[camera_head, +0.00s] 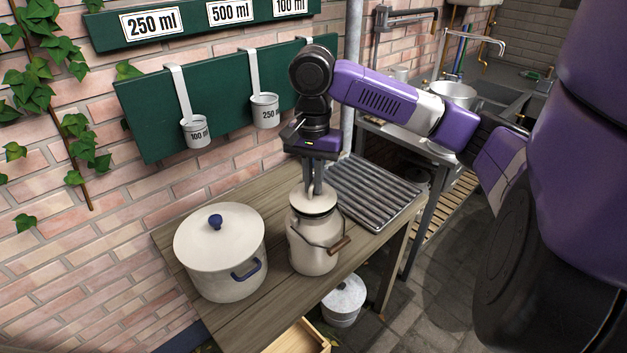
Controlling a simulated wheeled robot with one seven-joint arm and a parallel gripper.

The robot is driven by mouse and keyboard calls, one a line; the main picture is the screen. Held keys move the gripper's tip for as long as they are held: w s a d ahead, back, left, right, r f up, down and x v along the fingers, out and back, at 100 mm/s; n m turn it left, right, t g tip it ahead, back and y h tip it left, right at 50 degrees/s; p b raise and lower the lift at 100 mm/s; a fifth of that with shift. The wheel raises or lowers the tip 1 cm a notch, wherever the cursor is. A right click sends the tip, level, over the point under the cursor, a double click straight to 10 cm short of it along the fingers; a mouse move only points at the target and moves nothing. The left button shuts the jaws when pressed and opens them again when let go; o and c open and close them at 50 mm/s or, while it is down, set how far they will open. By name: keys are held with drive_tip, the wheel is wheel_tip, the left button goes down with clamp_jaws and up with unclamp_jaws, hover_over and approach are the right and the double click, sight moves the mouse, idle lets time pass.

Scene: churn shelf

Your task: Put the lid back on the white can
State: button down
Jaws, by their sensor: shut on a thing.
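The white can (313,247) is a cream milk churn with a wire bail and a brown wooden grip, standing upright on the wooden shelf table. Its pale round lid (315,201) is at the can's mouth, under my gripper. My gripper (315,190) points straight down and is shut on the lid at its top middle. The lid looks roughly level and lined up over the mouth; I cannot tell whether it is seated or slightly above the rim. The knob is hidden between the fingers.
A big cream pot (221,262) with a blue knob stands left of the can. A ridged metal drainer (373,193) lies behind right on the table (172,238). Measuring ladles (196,131) hang from a green board (150,115). A lidded pail (344,299) stands below.

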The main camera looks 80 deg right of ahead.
drive_tip(key=c, duration=0.9)
unclamp_jaws()
drive_tip(key=shift+c, duration=0.2)
drive_tip(key=shift+r+p, duration=3.55)
drive_tip(key=shift+p, duration=0.1)
clamp_jaws()
